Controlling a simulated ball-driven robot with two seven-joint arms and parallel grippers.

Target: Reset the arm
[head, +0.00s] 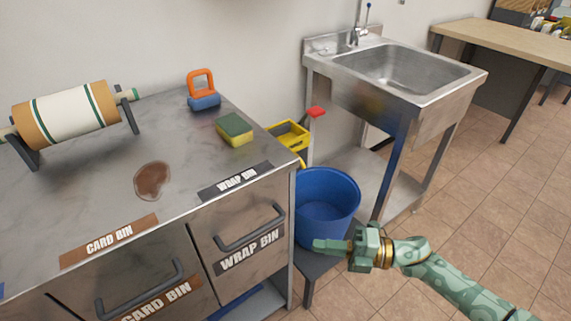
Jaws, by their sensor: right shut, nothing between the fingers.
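My right gripper (330,246) is at the lower middle of the head view, on a green patterned arm that comes in from the lower right. Its fingers are together and hold nothing. It points left, in front of the blue bucket (327,190) and beside the right end of the metal counter (110,170). My left gripper does not show.
On the counter are a paper roll (68,115) on a stand, an orange-handled blue tool (203,90), a green and yellow sponge (234,128) and a brown spill (152,180). A steel sink (405,70) stands behind. Tiled floor (490,200) is clear at right.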

